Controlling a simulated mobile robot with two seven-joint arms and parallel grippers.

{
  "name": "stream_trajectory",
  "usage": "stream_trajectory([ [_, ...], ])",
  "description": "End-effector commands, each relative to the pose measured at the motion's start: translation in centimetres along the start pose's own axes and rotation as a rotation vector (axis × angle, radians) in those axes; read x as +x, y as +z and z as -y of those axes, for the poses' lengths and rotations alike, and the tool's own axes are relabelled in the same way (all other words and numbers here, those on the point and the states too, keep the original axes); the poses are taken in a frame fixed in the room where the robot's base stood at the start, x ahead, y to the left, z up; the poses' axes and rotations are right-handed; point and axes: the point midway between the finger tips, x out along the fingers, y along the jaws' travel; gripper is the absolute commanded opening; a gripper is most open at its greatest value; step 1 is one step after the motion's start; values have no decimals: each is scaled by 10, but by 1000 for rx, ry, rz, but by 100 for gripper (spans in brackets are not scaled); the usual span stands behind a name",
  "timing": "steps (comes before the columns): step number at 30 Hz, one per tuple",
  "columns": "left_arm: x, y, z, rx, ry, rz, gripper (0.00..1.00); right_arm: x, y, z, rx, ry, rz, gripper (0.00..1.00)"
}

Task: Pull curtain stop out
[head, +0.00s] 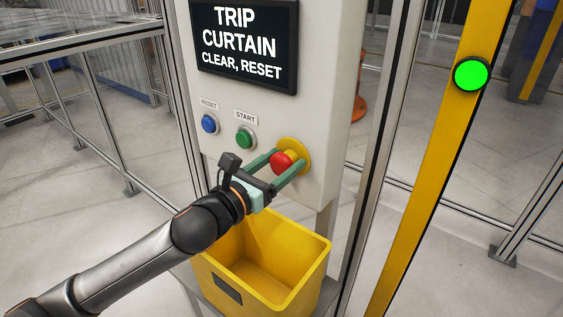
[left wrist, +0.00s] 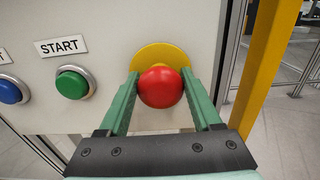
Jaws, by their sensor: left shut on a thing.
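The curtain stop is a red mushroom button (head: 282,162) on a yellow round plate (head: 301,150), at the lower right of the grey control panel (head: 325,60). In the left wrist view the red button (left wrist: 161,87) sits between the two green fingers, with the yellow plate (left wrist: 160,57) behind it. My left gripper (head: 283,163) is shut on the red button, one finger on each side. The fingertips reach close to the plate; the button's stem is hidden behind its head. My right gripper is not in view.
A green START button (head: 244,138) and a blue RESET button (head: 208,123) are left of the stop. A screen (head: 243,42) reads "TRIP CURTAIN CLEAR, RESET". An open yellow bin (head: 262,270) stands below. A yellow post (head: 430,140) with a lit green lamp (head: 470,74) is right.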

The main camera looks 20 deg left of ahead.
Motion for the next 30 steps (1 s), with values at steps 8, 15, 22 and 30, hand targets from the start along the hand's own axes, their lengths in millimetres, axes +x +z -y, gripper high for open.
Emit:
stream_trajectory([
  [8, -14, 1, -1, 3, 1, -3, 0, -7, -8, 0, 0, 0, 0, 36],
  [15, -16, 0, 0, -1, -1, -1, 0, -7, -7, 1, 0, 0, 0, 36],
  [22, -16, 0, 0, -1, -1, -1, 82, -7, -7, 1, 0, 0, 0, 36],
  [30, -16, 0, 0, 0, -1, 0, 92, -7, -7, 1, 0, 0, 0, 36],
])
